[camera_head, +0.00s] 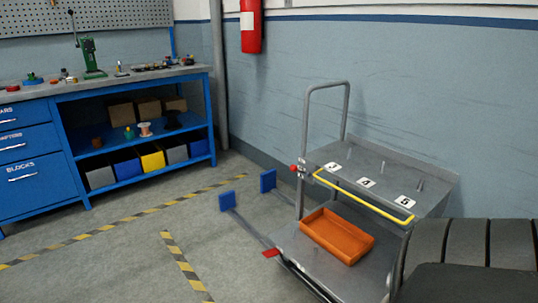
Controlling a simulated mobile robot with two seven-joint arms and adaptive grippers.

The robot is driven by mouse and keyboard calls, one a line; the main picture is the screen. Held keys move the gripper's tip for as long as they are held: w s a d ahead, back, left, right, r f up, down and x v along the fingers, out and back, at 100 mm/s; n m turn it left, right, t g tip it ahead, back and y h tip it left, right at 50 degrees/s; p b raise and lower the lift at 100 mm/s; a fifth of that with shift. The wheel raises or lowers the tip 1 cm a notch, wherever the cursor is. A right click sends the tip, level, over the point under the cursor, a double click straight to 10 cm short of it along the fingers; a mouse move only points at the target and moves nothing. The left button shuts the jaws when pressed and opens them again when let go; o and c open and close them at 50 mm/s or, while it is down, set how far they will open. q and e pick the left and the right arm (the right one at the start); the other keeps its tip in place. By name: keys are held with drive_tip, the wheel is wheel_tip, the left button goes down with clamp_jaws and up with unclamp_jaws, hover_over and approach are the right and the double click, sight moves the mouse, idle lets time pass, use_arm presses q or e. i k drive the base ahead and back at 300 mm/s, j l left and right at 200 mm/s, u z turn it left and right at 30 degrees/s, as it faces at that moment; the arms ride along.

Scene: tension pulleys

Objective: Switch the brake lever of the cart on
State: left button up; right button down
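The grey cart (327,265) stands at the right of the head view, beside the wall, with a tall bent-tube handle (347,110) at its far end. A small red knob (294,168) sits on a fitting at the base of the handle. A flat red piece (271,253) sticks out low at the cart's left edge. I cannot tell for certain which of these is the brake lever, or its setting. Neither gripper is in view. A dark ribbed shape, apparently part of my own arm, covers the lower right corner and hides part of the cart.
The cart's upper shelf has numbered labels, short pegs and a yellow bar (362,196); an orange tray (337,237) lies below. A blue workbench (141,85) is at left. Striped floor between is clear.

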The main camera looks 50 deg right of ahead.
sight(294, 168)
drive_tip(key=i+j+z, duration=0.1)
drive_tip(key=i+z, duration=0.35)
drive_tip(key=i+j+z, duration=0.4)
drive_tip(key=i, duration=0.15)
drive_tip(key=i+j+z, duration=0.9)
drive_tip(key=k, duration=0.1)
